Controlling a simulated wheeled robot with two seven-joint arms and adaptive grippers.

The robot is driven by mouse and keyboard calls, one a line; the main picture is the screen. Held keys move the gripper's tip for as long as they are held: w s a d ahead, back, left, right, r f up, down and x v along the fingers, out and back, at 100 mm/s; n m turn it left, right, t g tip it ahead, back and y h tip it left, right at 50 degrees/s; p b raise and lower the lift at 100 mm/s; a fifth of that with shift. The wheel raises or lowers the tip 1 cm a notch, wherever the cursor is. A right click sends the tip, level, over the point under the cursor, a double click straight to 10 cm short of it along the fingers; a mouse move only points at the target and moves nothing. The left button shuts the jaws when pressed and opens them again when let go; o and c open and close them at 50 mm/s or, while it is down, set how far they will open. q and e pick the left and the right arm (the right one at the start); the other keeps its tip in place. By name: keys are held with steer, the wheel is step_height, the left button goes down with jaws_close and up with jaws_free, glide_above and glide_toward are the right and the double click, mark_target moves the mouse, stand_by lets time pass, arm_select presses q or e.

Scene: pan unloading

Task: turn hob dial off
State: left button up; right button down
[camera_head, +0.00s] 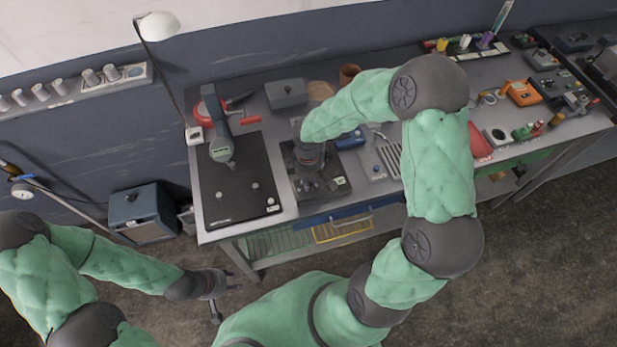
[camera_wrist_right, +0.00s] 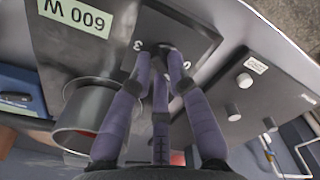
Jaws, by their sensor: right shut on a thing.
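The hob is a dark grey box (camera_head: 341,187) on the workbench, mostly covered by my right arm in the head view. In the right wrist view its top (camera_wrist_right: 90,30) carries a label and printed numbers around a dark dial (camera_wrist_right: 162,48). My right gripper (camera_wrist_right: 160,66) is shut on the dial, its purple-grey fingers around it; the fingers hide most of the dial and its pointer. The dial's exact setting cannot be read. My left gripper (camera_head: 228,296) is open and empty, low in front of the bench at the left.
A black panel (camera_head: 235,195) with several pale knobs lies left of the hob. A grey cylinder (camera_wrist_right: 88,118) stands beside the fingers in the wrist view. Tools and small boxes crowd the bench's right side. The floor (camera_head: 540,260) in front is clear.

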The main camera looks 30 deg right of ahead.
steer(key=n+p, duration=0.3)
steer(key=n, duration=0.3)
steer(key=shift+w, duration=0.15)
steer(key=shift+n, duration=0.3)
steer(key=c, duration=1.2)
jaws_free()
steer(key=shift+a, duration=0.1)
steer(key=shift+r, duration=0.1)
step_height(320, 180, up, 12)
steer(key=shift+f, duration=0.1)
